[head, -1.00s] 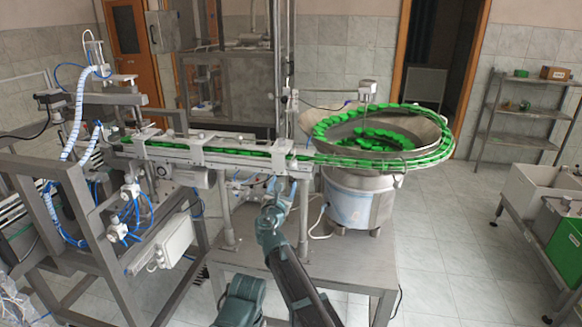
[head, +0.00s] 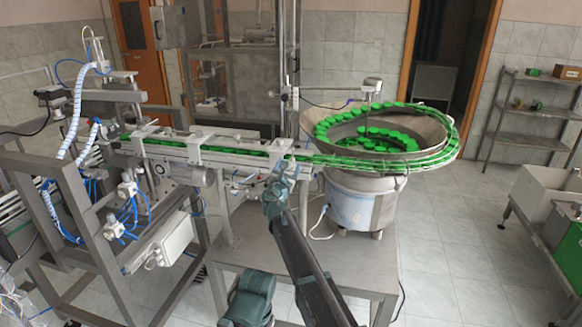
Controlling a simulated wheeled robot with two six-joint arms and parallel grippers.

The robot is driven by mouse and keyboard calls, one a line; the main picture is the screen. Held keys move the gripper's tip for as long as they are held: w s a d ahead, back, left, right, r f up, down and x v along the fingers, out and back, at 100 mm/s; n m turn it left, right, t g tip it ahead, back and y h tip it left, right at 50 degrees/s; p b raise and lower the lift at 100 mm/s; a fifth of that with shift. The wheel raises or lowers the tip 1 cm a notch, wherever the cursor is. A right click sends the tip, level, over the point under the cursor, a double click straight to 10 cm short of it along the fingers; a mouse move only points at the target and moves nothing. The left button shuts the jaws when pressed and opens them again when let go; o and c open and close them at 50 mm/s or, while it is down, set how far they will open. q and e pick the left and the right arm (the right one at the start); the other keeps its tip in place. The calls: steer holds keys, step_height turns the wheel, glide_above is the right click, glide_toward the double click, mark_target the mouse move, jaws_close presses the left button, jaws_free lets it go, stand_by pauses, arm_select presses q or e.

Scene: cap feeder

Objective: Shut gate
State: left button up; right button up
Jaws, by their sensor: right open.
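The cap feeder's round bowl (head: 318,112) holds many green caps and stands on a steel cylinder. A straight cap track (head: 228,156) runs left from the bowl, lined with green caps under metal clamps. My right gripper (head: 284,168) is at the right end of this track, just below and in front of its edge. It is small in the picture, and it is open. I cannot make out the gate itself; the gripper and track parts crowd that spot. My left gripper is not in view.
A steel table (head: 345,264) carries the feeder. A metal frame with blue hoses and a white box (head: 163,248) stands at the left. A vertical post (head: 281,60) rises just behind the track. Shelves (head: 535,105) and bins stand at the right, with open floor between.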

jaws_close()
steer(key=shift+s, duration=0.1)
stand_by(1.2)
